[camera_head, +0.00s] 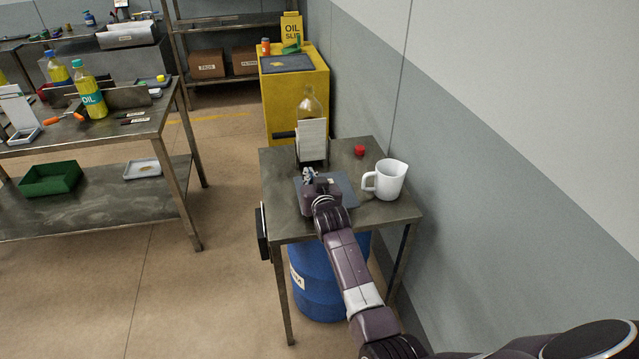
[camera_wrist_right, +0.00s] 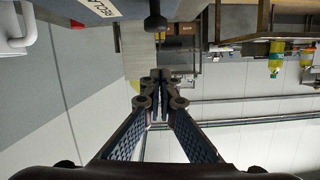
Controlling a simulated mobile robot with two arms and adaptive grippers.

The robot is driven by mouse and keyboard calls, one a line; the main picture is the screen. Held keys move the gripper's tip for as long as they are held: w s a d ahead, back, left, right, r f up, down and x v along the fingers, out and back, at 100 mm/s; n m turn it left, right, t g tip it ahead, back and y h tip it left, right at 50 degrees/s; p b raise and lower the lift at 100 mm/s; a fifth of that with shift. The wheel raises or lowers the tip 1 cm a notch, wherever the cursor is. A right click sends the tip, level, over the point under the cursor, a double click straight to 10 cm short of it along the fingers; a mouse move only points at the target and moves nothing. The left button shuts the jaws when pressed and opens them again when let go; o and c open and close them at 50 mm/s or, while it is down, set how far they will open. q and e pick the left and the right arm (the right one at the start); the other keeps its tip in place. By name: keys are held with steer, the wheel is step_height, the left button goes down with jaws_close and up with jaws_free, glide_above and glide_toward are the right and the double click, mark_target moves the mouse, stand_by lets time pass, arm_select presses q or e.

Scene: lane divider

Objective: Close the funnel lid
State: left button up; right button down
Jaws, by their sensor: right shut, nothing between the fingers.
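On the small metal table, an upright pale panel with a dark lower part (camera_head: 312,140) stands in front of a bottle; it looks like the raised funnel lid. A black handle (camera_head: 285,135) sticks out to its left. In the right wrist view the panel's label (camera_wrist_right: 100,7) shows part of a word, with the black knob (camera_wrist_right: 155,22) beside it. A grey-blue square (camera_head: 345,187) lies in front of the panel, partly hidden by my right gripper (camera_head: 309,175). That gripper (camera_wrist_right: 160,85) is shut and empty, near the panel and apart from the knob. My left gripper is not in view.
A white jug (camera_head: 386,181) stands right of the square, with a red cap (camera_head: 360,150) behind it. The bottle (camera_head: 311,105) is behind the panel. A blue drum (camera_head: 320,285) stands under the table (camera_head: 290,228). The wall is close on the right; open floor lies left.

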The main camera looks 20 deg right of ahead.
steer(key=v, duration=0.8)
steer(key=shift+s+f+b, duration=0.15)
steer(key=shift+s+b, duration=0.3)
steer(key=s+a+f+n+g+y, duration=0.1)
steer(key=s+a+f+g, duration=0.15)
steer(key=f, duration=0.65)
steer(key=s+a+f+n+g+y, duration=0.1)
steer(key=s+a+f, duration=0.15)
steer(key=f, duration=0.65)
steer(key=s+a+f+n+g+y, duration=0.1)
steer(key=s+a+f+g, duration=0.1)
steer(key=s+f, duration=0.7)
steer(key=s+a+f+n+g, duration=0.1)
steer(key=s+f+g, duration=0.1)
steer(key=s+f, duration=0.7)
steer(key=s+f+g, duration=0.2)
steer(key=s+f, duration=0.4)
steer(key=s, duration=0.6)
steer(key=s+d+f+n+g, duration=0.1)
steer(key=s+f+g, duration=0.1)
steer(key=s+f, duration=0.5)
steer(key=s+d+f+n+g, duration=0.1)
steer(key=s+f, duration=0.5)
steer(key=s, duration=1.1)
steer(key=shift+s+d+f+g, duration=0.15)
steer(key=shift+s+f+g, duration=0.2)
steer(key=shift+g, duration=0.4)
